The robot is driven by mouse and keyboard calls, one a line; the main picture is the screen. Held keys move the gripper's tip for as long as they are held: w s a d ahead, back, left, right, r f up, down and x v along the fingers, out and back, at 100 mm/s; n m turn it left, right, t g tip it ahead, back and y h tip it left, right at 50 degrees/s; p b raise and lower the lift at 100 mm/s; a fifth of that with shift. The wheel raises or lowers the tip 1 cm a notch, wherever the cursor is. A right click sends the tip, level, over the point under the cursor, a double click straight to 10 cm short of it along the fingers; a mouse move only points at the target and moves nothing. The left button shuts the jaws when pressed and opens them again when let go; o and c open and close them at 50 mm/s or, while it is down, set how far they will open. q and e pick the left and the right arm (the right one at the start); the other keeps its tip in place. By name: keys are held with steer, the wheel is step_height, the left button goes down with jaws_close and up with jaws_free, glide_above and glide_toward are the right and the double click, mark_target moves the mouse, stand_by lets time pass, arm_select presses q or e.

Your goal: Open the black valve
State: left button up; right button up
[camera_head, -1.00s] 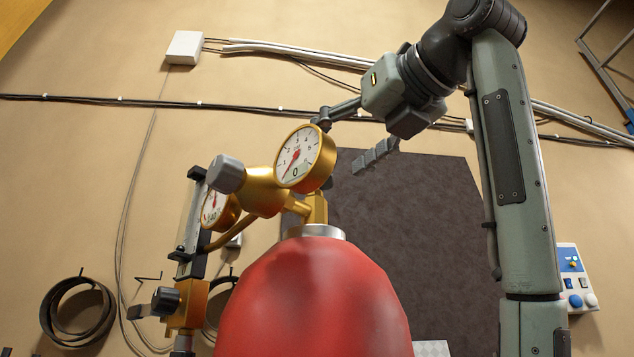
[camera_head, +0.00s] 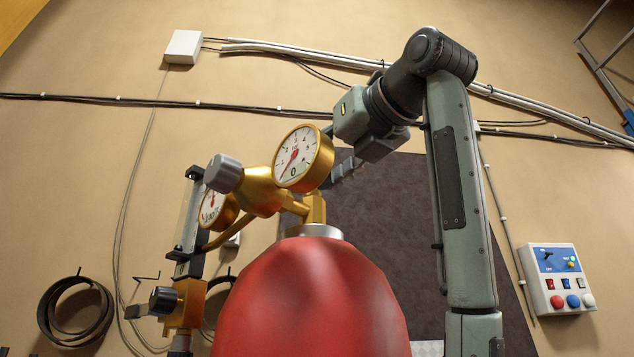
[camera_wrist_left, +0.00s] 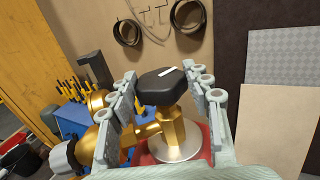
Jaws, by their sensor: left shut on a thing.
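The black valve (camera_wrist_left: 161,87) is a dark rounded knob with a white mark, on top of a brass stem above the red cylinder (camera_head: 310,300). In the head view the gauge hides it. My left gripper (camera_wrist_left: 162,92) has its grey padded fingers on either side of the knob, shut on it. In the head view, the arm in sight comes in from the right, and its grey gripper (camera_head: 343,168) is partly hidden behind the front gauge (camera_head: 303,157). No second gripper shows.
A grey knob (camera_head: 225,173) and a second gauge (camera_head: 217,207) sit left of the front gauge. A brass fitting with a dark knob (camera_head: 164,300) stands lower left. A control box (camera_head: 557,279) is on the wall at right. Black coils (camera_head: 75,312) hang at left.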

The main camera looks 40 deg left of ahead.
arm_select(q)
steer(key=shift+c, duration=1.1)
arm_select(e)
steer(key=shift+s+a+f, duration=0.1)
steer(key=shift+s, duration=0.1)
arm_select(q)
steer(key=shift+w+n+g, duration=0.1)
steer(key=shift+n+g, duration=0.2)
steer(key=shift+g, duration=0.2)
steer(key=shift+w+n+g+y, duration=0.1)
steer(key=shift+n+g+y, duration=0.3)
steer(key=shift+g, duration=0.5)
steer(key=n+g, duration=0.2)
steer(key=g, duration=0.1)
steer(key=shift+w+n+g, duration=0.1)
steer(key=shift+n+g, duration=0.3)
steer(key=n+g+h, duration=0.1)
steer(key=n+g, duration=0.1)
steer(key=g, duration=0.1)
steer(key=n+g+h, duration=0.1)
steer(key=n+g, duration=0.1)
steer(key=g, duration=0.1)
steer(key=shift+w+a+r+n+g+h, duration=0.1)
steer(key=shift+w+n+g+h, duration=0.1)
steer(key=shift+n+g+h, duration=0.7)
steer(key=shift+n+g, duration=0.2)
steer(key=shift+g, duration=0.5)
arm_select(e)
steer(key=shift+a, duration=0.4)
